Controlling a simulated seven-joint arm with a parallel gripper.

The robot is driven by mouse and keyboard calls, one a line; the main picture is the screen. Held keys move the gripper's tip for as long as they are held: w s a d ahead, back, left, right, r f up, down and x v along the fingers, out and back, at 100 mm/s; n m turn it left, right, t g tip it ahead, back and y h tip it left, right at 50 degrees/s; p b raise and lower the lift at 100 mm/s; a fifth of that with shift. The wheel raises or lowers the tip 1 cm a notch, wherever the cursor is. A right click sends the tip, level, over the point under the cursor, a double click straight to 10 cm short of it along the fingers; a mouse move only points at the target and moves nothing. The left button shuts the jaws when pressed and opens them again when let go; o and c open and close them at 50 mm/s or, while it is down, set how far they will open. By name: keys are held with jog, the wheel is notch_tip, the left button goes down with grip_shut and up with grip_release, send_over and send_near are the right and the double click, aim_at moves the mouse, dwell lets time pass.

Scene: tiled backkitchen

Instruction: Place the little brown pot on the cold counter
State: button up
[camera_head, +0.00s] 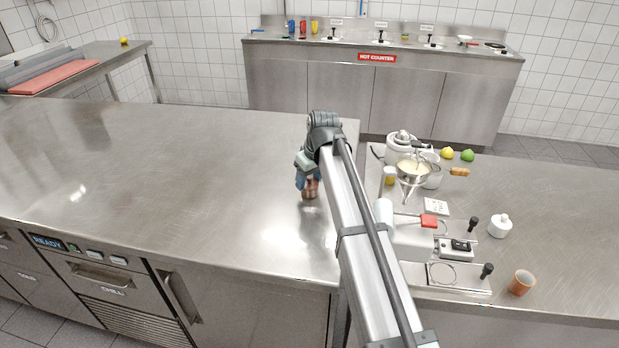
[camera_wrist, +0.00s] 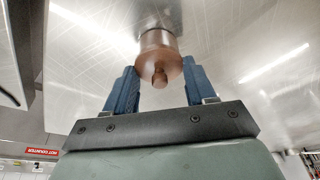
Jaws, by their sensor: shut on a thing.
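The little brown pot (camera_head: 311,189) is between the blue fingers of my gripper (camera_head: 305,181), over the right part of the cold counter (camera_head: 150,180). In the wrist view the brown pot (camera_wrist: 160,52) sits between both fingertips, with a small knob facing the camera. My gripper (camera_wrist: 157,80) is shut on it. The steel counter surface (camera_wrist: 240,35) lies close beyond the pot. I cannot tell whether the pot touches it. In the head view my fingers and arm partly hide the pot.
The cold counter around the pot is bare. The hot counter (camera_head: 290,85) stands at the back.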

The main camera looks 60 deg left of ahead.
jog(key=o, duration=1.5)
jog(key=shift+c, duration=0.2)
jog(key=shift+r, duration=0.1)
jog(key=v, duration=1.2)
